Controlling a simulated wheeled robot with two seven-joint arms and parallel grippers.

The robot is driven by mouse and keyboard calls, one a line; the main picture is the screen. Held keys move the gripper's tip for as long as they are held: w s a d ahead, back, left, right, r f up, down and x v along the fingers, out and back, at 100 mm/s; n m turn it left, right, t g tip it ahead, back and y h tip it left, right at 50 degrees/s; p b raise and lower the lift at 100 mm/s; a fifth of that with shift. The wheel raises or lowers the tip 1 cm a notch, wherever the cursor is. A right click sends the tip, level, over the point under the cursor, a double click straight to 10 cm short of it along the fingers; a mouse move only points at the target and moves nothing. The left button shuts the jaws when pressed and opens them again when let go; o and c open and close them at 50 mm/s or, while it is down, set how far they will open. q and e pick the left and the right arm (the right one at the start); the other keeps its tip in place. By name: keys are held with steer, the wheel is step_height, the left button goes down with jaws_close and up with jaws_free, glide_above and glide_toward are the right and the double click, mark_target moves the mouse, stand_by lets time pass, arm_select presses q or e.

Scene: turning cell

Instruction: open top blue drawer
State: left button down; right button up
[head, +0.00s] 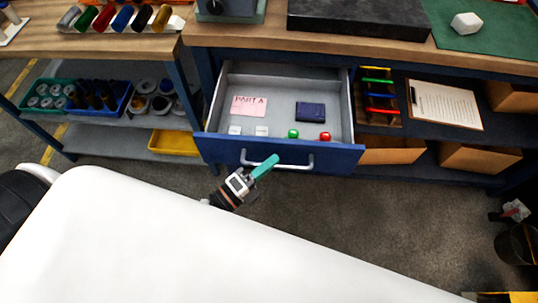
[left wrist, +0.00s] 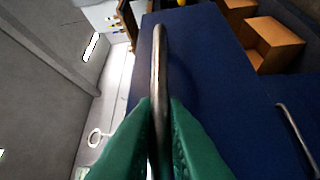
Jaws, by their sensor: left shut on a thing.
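The top blue drawer (head: 345,157) is pulled out from under the wooden workbench, and its grey inside shows. Its silver bar handle (head: 300,166) runs across the blue front. My left gripper (head: 266,167), with teal fingers, is shut on the handle near its left part. In the left wrist view the green fingers (left wrist: 160,125) close on both sides of the handle bar (left wrist: 158,65), against the blue drawer front (left wrist: 210,85). My right gripper is not in view.
The drawer holds a pink card (head: 249,106), a dark blue wallet-like item (head: 310,112) and small red and green pieces. Open shelves with bins (head: 98,97) stand left; a clipboard (head: 444,104) and cardboard boxes lie right. The floor (head: 400,215) before the drawer is clear.

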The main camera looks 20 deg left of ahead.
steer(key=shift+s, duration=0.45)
arm_select(q)
steer(key=c, duration=1.7)
jaws_free()
steer(key=shift+o, duration=1)
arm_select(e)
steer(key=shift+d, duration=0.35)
arm_select(q)
steer(key=b+v, duration=0.2)
steer(key=v, duration=1)
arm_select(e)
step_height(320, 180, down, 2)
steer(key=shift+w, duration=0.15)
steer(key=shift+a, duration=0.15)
